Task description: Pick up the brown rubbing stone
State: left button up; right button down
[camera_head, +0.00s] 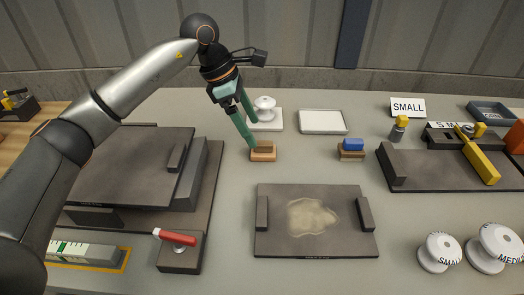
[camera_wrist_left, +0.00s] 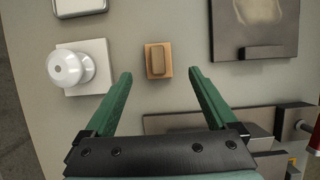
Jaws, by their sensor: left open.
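The brown rubbing stone (camera_head: 263,146) is a small brown block on a tan base (camera_head: 263,156), left of centre on the grey table. In the left wrist view the stone (camera_wrist_left: 157,60) shows from above, just ahead of the fingertips and in line with the gap. My left gripper (camera_head: 252,134) has green fingers, open and pointing down over the stone; its tips partly cover the stone's left side in the head view. In the left wrist view the open fingers (camera_wrist_left: 160,73) have nothing between them. I cannot tell the exact height gap.
A white insulator (camera_head: 265,106) on a white plate stands behind the stone. A blue block (camera_head: 353,144) on a tan base lies to the right. A dark plate (camera_head: 317,240) with a pale patch lies in front. A dark fixture (camera_head: 190,180) stands left, under my arm.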

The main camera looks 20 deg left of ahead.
aim_at(263, 142)
pick_arm(q)
jog(key=x, duration=0.6)
jog(key=shift+w+d+f, duration=0.15)
jog(key=shift+w+d, duration=0.1)
jog(key=shift+d, duration=0.1)
grip_shut()
dwell(0.5)
